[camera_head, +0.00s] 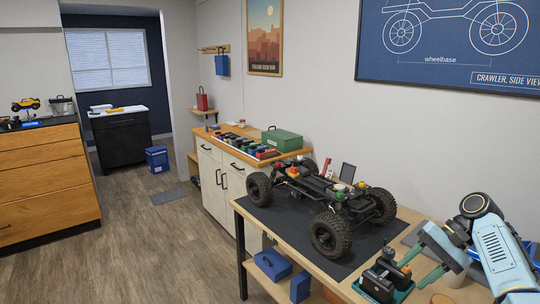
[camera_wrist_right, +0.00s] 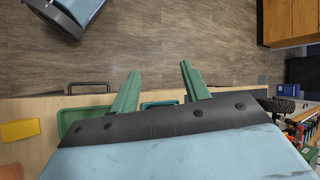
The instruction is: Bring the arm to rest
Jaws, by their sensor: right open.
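My right arm is light blue and comes in from the right edge of the head view. Its right gripper (camera_head: 418,267) is over the right part of the workbench, with two green fingers apart. In the right wrist view the gripper (camera_wrist_right: 160,70) is open and nothing is between its fingers; bench edge and wood floor show beyond them. My left gripper does not show in either view.
The RC crawler (camera_head: 325,205) stands on a dark mat (camera_head: 285,222) on the bench, left of the gripper. A green tray with black items (camera_head: 381,278) is close beside the gripper. In the wrist view a yellow block (camera_wrist_right: 20,130) lies on the bench. The floor (camera_head: 130,245) is clear.

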